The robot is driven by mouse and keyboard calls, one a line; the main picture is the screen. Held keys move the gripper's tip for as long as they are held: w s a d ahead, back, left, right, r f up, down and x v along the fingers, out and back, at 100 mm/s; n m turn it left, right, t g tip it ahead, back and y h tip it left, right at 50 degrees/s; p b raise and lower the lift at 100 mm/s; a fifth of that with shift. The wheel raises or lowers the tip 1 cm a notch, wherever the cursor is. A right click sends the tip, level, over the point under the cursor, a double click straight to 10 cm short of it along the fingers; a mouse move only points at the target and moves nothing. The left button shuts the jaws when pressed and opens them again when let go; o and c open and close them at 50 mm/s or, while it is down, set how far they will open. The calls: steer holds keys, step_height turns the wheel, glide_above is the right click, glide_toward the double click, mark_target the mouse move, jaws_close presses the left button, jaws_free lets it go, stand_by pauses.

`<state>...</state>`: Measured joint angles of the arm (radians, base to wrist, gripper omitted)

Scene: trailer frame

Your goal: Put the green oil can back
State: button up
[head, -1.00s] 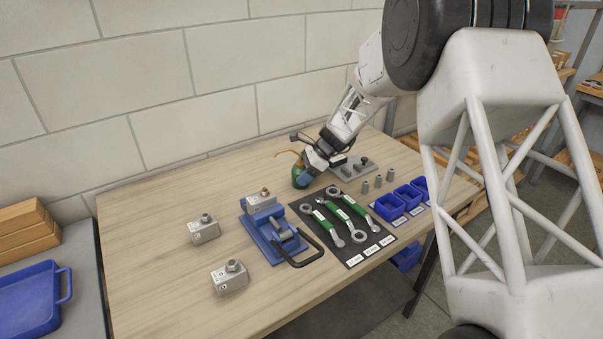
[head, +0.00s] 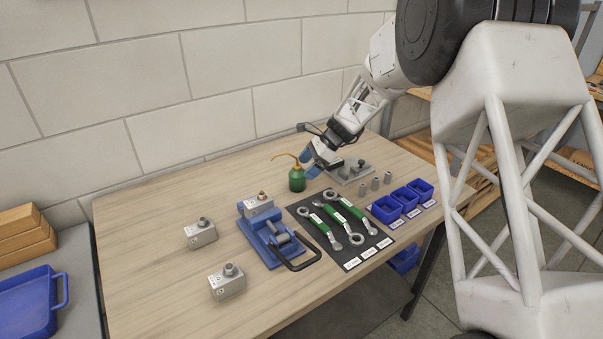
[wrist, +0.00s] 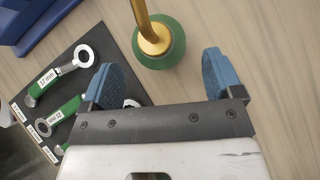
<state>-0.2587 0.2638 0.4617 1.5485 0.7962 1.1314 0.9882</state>
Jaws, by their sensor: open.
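The green oil can (head: 297,181), with a brass top and a long curved brass spout, stands upright on the wooden table towards the back. In the wrist view the oil can (wrist: 160,46) lies ahead of my gripper (wrist: 168,82), roughly level with the gap between the blue fingertips. My gripper (head: 310,170) is just to the right of the can in the head view. Its jaws are open, with nothing between the pads. The can appears clear of both fingers.
A black mat (head: 299,211) with several green-handled wrenches lies in front of the can. A blue clamp fixture (head: 262,238) and grey blocks (head: 201,233) stand to the left. Blue bins (head: 386,209), metal sockets (head: 363,190) and a grey plate (head: 350,174) are to the right. The back-left tabletop is clear.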

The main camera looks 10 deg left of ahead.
steer(key=v, duration=0.7)
stand_by(0.6)
steer(key=shift+r, duration=0.1)
steer(key=s+d+r+n+t+h, duration=0.1)
steer(key=s+d+r+n, duration=0.1)
steer(key=s+d+r, duration=0.35)
steer(key=s+d+r+n+t+h, duration=0.1)
steer(key=s+d+r+n, duration=0.15)
steer(key=s+d, duration=0.55)
steer(key=s+d+r+n+t+h, duration=0.1)
steer(key=s+d+r+n+h, duration=0.15)
steer(key=s+r, duration=0.45)
steer(key=s+d+f+n+t+h, duration=0.1)
steer(key=s+d, duration=0.3)
steer(key=s, duration=0.6)
steer(key=s+d+f+n+h, duration=0.1)
steer(key=s+d+n, duration=0.2)
steer(key=s, duration=0.7)
steer(key=s+d+f+n+t+h, duration=0.1)
steer(key=s+d, duration=0.4)
steer(key=s, duration=0.5)
steer(key=shift+d+f+n+t, duration=0.3)
steer(key=shift+d+n, duration=0.05)
steer(key=shift+n, duration=0.35)
